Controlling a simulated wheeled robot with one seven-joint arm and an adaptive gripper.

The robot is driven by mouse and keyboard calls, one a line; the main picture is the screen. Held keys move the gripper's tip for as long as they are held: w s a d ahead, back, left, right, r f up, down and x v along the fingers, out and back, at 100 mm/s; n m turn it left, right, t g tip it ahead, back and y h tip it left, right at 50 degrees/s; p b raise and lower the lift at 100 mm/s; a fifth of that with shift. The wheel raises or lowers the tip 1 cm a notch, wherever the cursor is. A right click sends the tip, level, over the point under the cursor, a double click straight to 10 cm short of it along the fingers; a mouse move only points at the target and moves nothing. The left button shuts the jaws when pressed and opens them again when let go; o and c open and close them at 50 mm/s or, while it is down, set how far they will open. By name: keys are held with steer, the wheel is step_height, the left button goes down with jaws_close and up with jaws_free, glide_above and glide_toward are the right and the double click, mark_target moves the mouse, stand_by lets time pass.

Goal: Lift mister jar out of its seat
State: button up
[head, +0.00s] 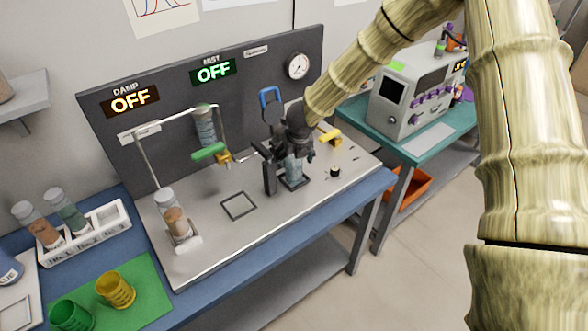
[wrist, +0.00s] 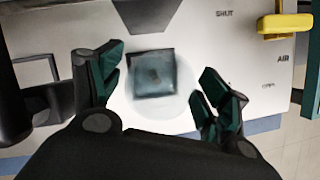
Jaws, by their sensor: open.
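The mister jar (head: 293,170) is a clear jar with bluish contents. In the head view it stands upright at its square dark-framed seat (head: 296,184) on the steel bench plate, partly hidden by my gripper (head: 299,146). In the wrist view the jar (wrist: 178,104) shows as a pale round outline over a dark square. My gripper (wrist: 160,72) is open there, with green-padded fingers on the left and right of the jar. I cannot tell whether either finger touches it.
A yellow valve handle (head: 330,137) is on the right, also in the wrist view (wrist: 285,25). Another jar (head: 174,218) stands front left. An empty square frame (head: 239,206) lies between.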

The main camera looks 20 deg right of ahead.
steer(key=c, duration=1.6)
steer(key=shift+r, duration=0.15)
